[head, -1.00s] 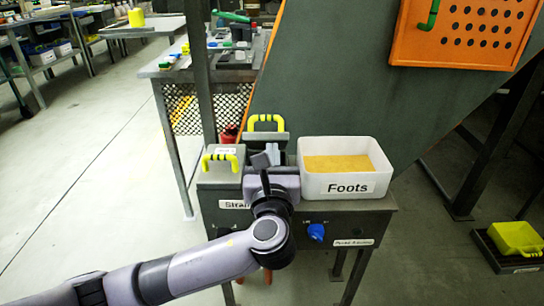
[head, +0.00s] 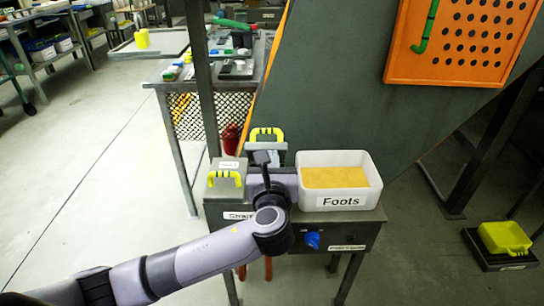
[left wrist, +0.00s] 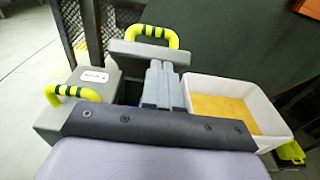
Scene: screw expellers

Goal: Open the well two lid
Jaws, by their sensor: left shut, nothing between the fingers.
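The well two lid is a grey slab (left wrist: 128,49) with a yellow, black-banded handle (left wrist: 152,33). It is at the back of the box in the left wrist view, and its handle also shows in the head view (head: 266,133). The slab looks raised or tilted back, with a dark opening (left wrist: 130,93) in front of it. My left gripper (left wrist: 162,68) is shut and empty. Its fingers are over the opening, just in front of the slab; whether they touch it I cannot tell. In the head view my wrist hides most of the well. My right gripper is not in view.
A second grey lid with a yellow handle (head: 224,178) is at left, beside the opening. A white bin labelled Foots (head: 340,201), holding yellow material, stands close at right. A blue knob (head: 312,240) is on the front panel. A sloping grey panel (head: 345,110) rises behind.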

